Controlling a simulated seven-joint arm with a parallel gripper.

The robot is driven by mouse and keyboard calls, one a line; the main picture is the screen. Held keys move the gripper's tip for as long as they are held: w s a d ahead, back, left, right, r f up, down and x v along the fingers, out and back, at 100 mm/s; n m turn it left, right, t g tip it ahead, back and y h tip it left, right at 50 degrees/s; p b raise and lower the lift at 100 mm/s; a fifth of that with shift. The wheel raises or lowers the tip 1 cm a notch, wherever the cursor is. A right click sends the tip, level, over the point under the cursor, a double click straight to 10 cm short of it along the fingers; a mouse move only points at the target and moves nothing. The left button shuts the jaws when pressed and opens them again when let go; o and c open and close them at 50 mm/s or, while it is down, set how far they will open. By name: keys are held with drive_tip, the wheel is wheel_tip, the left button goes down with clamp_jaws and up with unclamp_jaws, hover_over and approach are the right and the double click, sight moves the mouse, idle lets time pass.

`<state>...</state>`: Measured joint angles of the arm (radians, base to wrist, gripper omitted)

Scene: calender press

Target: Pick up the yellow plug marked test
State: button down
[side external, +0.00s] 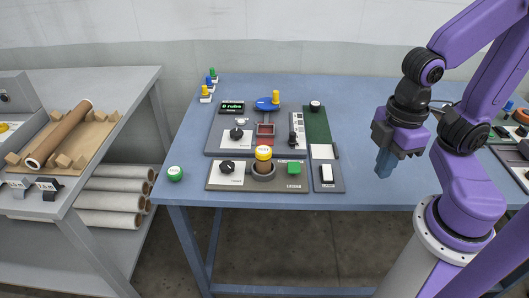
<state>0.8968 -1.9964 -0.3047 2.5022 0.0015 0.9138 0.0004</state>
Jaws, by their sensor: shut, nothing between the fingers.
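Several yellow pieces are in view, and I cannot read "test" on any of them. A small yellow plug (205,90) stands on a white base at the back left of the blue table. Another yellow piece (276,96) stands upright at the right end of a blue oval part. A yellow round cap (263,153) sits above a dark ring on the front panel. My gripper (384,171) is shut and empty, pointing down over the right part of the table, well to the right of all three.
Blue and green plugs (211,76) stand beside the small yellow plug. Panels with knobs (227,168), a green block and a white switch (331,175) fill the table's middle. A green round button (175,173) is at the front left corner. A grey shelf (130,75) with rolls stands left.

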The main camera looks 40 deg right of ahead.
drive_tip(key=shift+c, duration=2.4)
unclamp_jaws()
drive_tip(key=w+a+r+n, duration=0.2)
drive_tip(key=w+a+n, duration=0.1)
drive_tip(key=w, duration=0.5)
drive_tip(key=w+a+r+n, duration=0.3)
drive_tip(key=w, duration=0.5)
drive_tip(key=n, duration=0.6)
hover_over(264, 148)
drive_tip(key=f, duration=1)
drive_tip(key=shift+w, duration=0.2)
drive_tip(key=shift+s+f, duration=0.15)
drive_tip(key=shift+f, duration=1.15)
drive_tip(key=shift+s+f, duration=0.1)
drive_tip(key=shift+f, duration=1.2)
